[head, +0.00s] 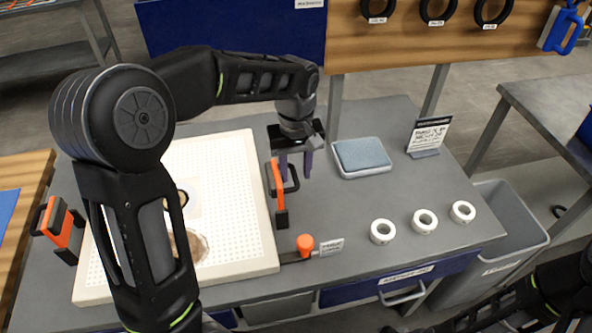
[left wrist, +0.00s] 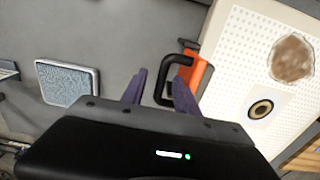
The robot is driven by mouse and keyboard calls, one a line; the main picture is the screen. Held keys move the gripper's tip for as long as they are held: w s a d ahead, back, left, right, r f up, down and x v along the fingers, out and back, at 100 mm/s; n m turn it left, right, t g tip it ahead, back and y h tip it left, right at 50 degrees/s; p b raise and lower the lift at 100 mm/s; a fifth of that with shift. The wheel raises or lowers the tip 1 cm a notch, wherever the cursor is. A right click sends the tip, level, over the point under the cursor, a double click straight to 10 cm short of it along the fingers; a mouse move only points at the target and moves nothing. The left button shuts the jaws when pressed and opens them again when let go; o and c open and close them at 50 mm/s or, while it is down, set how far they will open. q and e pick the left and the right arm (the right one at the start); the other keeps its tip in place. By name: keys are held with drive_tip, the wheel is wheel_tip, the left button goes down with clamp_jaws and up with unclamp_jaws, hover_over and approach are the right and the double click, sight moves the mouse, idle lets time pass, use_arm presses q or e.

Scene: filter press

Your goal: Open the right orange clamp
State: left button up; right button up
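The right orange clamp (head: 274,184) stands at the right edge of the white perforated plate (head: 262,262), with a black loop handle on its right side. It also shows in the left wrist view (left wrist: 197,72), its black handle (left wrist: 163,88) lying at or between the finger lines. My left gripper (head: 296,163) has purple fingers spread apart, pointing down just beside and above the clamp's handle. I see no contact for certain. My right arm (head: 555,295) shows in the lower right corner; its gripper is not visible.
Another orange clamp (head: 60,228) stands at the plate's left edge. A blue-grey pad in a tray (head: 362,156), a sign (head: 430,135), an orange knob (head: 305,243) and white rings (head: 382,231) are on the table. My left arm covers part of the plate.

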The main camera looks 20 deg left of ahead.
use_arm(q)
wheel_tip(320, 180, up, 6)
drive_tip(key=p, duration=0.3)
drive_tip(key=shift+f+p, duration=0.1)
drive_tip(key=shift+p, duration=0.25)
drive_tip(key=shift+f, duration=0.15)
